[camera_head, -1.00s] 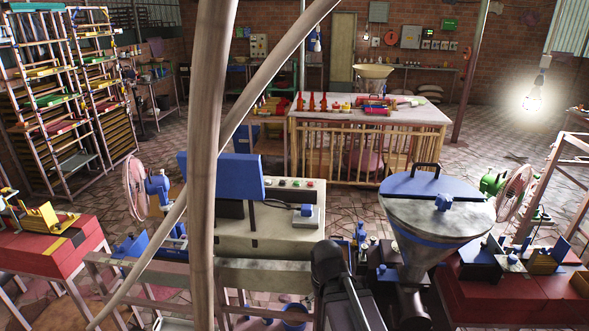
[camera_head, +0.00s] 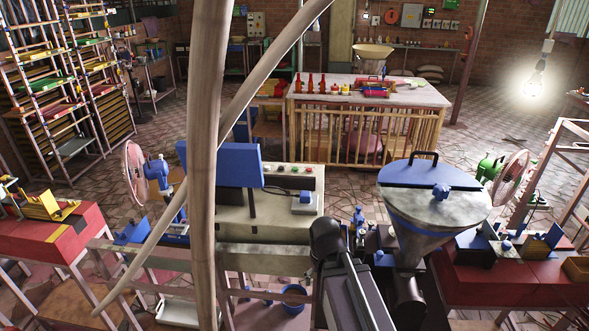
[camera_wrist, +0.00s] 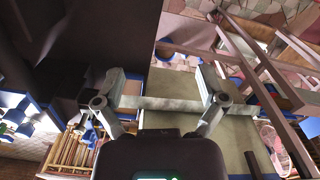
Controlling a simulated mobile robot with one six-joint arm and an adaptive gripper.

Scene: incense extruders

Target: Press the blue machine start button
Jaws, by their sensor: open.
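A machine with a pale body (camera_head: 270,213) and a blue panel (camera_head: 232,162) stands at the centre of the head view. Its back edge carries a row of small red and green buttons (camera_head: 295,169). I cannot tell which is the start button. A small blue-topped box (camera_head: 305,202) sits on the same body. My gripper (camera_wrist: 162,82) is open and empty in the wrist view, its two fingers spread wide. A pale surface (camera_wrist: 228,140) with a blue edge lies beyond the fingers; I cannot tell how far away. The gripper is not clearly visible in the head view.
A metal hopper (camera_head: 435,218) with a blue lid stands right of the machine. Red benches stand at the left (camera_head: 48,235) and right (camera_head: 500,280). Two pale poles cross the head view and hide part of the machine.

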